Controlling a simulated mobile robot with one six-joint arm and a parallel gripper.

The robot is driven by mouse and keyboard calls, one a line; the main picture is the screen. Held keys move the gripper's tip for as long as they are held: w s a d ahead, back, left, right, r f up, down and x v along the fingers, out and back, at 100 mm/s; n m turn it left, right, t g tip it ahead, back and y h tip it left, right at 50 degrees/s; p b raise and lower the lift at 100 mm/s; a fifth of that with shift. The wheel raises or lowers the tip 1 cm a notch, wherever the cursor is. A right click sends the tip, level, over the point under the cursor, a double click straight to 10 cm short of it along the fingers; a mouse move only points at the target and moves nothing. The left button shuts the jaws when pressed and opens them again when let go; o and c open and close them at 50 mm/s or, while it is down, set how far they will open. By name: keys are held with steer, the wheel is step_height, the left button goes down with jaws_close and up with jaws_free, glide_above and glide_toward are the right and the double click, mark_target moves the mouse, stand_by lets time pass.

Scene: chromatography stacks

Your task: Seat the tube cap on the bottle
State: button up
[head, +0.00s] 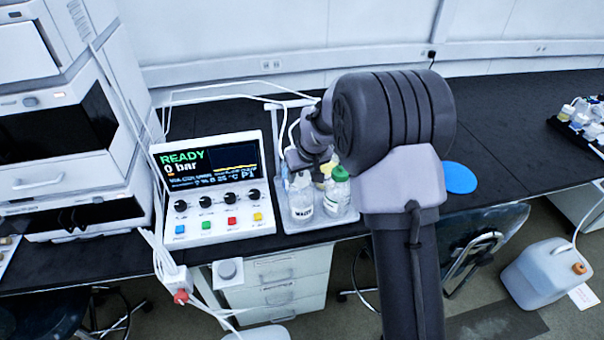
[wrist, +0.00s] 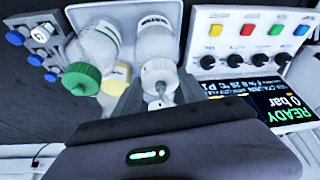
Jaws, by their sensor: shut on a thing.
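A clear bottle labelled WATER (head: 302,205) stands in a pale tray (head: 346,220) beside the control box; it also shows in the wrist view (wrist: 153,38). My gripper (head: 299,168) is directly above this bottle. In the wrist view my gripper (wrist: 159,92) has its two grey fingers closed on a small white tube cap (wrist: 160,88). The cap is lined up with the bottle's neck, at or very near its mouth. I cannot tell whether they touch. My gripper hides part of the cap and the bottle's top in the head view.
A green-capped bottle (head: 339,189) stands close on the right, with a yellow-capped one (wrist: 117,78) near it. The control box (head: 215,190) reads READY, 0 bar, on the left. White tubes run behind the tray. A blue disc (head: 459,178) lies on the black bench to the right.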

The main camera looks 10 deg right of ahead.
mark_target(302, 176)
steer(key=shift+f+b, duration=0.3)
steer(key=shift+f, duration=0.1)
steer(key=o, duration=1.9)
step_height(302, 176, up, 7)
steer(key=p, duration=0.5)
steer(key=shift+r, duration=0.15)
